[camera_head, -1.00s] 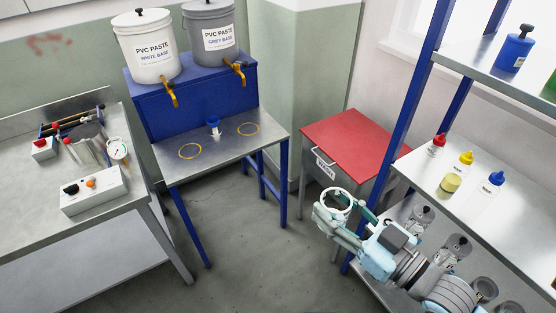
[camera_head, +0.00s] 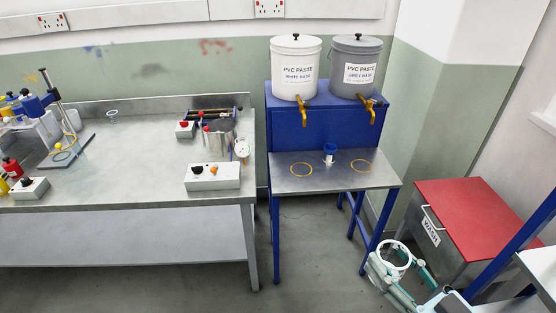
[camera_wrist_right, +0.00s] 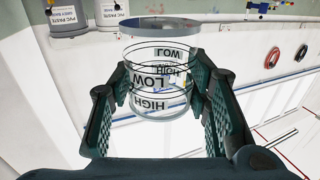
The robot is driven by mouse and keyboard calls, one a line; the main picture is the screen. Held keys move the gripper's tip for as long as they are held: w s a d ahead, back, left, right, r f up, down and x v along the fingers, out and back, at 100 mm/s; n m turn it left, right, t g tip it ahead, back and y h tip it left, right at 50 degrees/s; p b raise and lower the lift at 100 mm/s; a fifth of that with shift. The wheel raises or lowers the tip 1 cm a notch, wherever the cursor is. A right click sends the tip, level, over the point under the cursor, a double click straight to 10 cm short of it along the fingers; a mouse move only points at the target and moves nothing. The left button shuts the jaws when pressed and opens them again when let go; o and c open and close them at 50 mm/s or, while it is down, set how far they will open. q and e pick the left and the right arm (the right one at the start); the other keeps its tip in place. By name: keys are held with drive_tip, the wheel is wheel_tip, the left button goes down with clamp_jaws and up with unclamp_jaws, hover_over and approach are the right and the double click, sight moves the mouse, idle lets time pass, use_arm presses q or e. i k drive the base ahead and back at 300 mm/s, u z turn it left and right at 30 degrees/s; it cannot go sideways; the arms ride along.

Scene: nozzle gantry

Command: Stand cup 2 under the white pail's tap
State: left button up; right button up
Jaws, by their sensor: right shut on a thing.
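My right gripper (camera_head: 392,268) is at the lower right in the head view, shut on a clear cup (camera_head: 396,248). In the right wrist view the cup (camera_wrist_right: 158,75) sits between the dark green finger pads, with LOW and HIGH marks on its wall; I cannot read a cup number. The white pail (camera_head: 296,75) stands on the blue stand, with its brass tap (camera_head: 303,113) at the front. Below that tap a yellow ring (camera_head: 293,174) marks the metal shelf, and it is empty. My gripper is apart from the stand, to its lower right. My left gripper is not in view.
The grey pail (camera_head: 356,75) and its tap (camera_head: 372,112) are beside the white pail, above a second yellow ring (camera_head: 361,172). A small blue-topped pot (camera_head: 329,150) stands between the rings. A red-topped wash unit (camera_head: 480,220) is right; a workbench (camera_head: 140,185) is left.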

sight(301, 169)
drive_tip(key=u, duration=0.6)
drive_tip(key=i, duration=1.3)
drive_tip(key=z, duration=0.3)
